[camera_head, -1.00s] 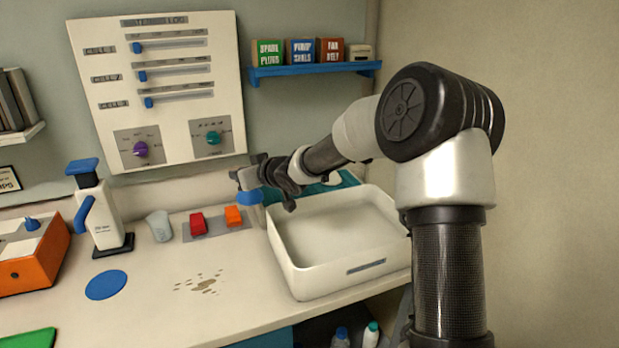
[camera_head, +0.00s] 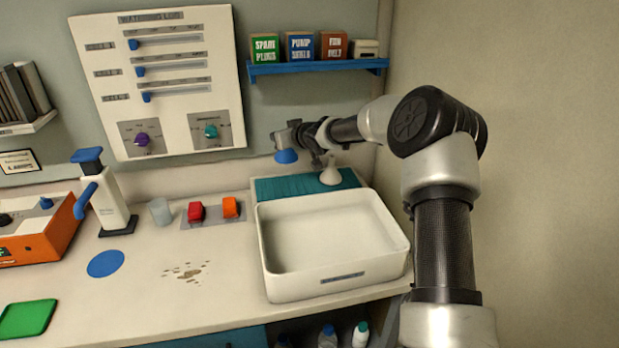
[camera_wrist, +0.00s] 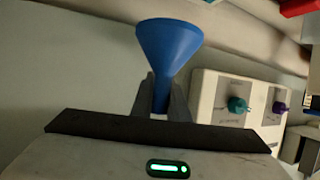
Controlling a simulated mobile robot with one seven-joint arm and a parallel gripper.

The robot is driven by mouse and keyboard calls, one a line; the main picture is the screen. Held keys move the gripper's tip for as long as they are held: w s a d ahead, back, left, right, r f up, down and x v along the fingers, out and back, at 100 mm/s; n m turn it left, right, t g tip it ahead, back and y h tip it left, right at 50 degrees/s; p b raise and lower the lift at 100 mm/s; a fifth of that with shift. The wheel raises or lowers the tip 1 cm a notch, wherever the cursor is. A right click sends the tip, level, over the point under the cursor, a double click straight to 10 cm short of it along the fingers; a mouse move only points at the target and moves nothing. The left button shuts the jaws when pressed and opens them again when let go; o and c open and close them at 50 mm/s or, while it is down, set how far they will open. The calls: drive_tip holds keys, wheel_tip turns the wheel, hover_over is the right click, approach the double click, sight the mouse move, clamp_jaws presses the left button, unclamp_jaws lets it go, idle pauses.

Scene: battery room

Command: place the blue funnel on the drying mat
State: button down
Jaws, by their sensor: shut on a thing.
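The blue funnel (camera_head: 286,156) is held by my gripper (camera_head: 287,142) above the back of the counter. In the wrist view the funnel (camera_wrist: 170,50) shows large, its stem between the two fingers of my gripper (camera_wrist: 160,98). The teal drying mat (camera_head: 290,187) lies behind the white basin, against the wall. The funnel is in the air over the mat's left half, apart from it. A white funnel-like piece (camera_head: 331,176) stands at the mat's right part, below my wrist.
The white basin (camera_head: 268,250) stands in front of the mat. A blue shelf (camera_head: 318,68) with small boxes hangs above. The mat's left half looks clear.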

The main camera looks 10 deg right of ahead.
drive_tip(key=f, duration=0.3)
drive_tip(key=f+b, duration=0.1)
drive_tip(key=f, duration=0.2)
drive_tip(key=f+b, duration=0.1)
drive_tip(key=f, duration=0.3)
drive_tip(key=shift+w+d, duration=0.25)
drive_tip(key=shift+d, duration=0.05)
drive_tip(key=c, duration=1.7)
unclamp_jaws()
drive_tip(key=shift+f, duration=0.1)
drive_tip(key=shift+s+d+r, duration=0.1)
drive_tip(key=shift+s+r, duration=0.1)
drive_tip(key=shift+r, duration=0.1)
drive_tip(key=v, duration=1.1)
drive_tip(key=shift+s, duration=0.3)
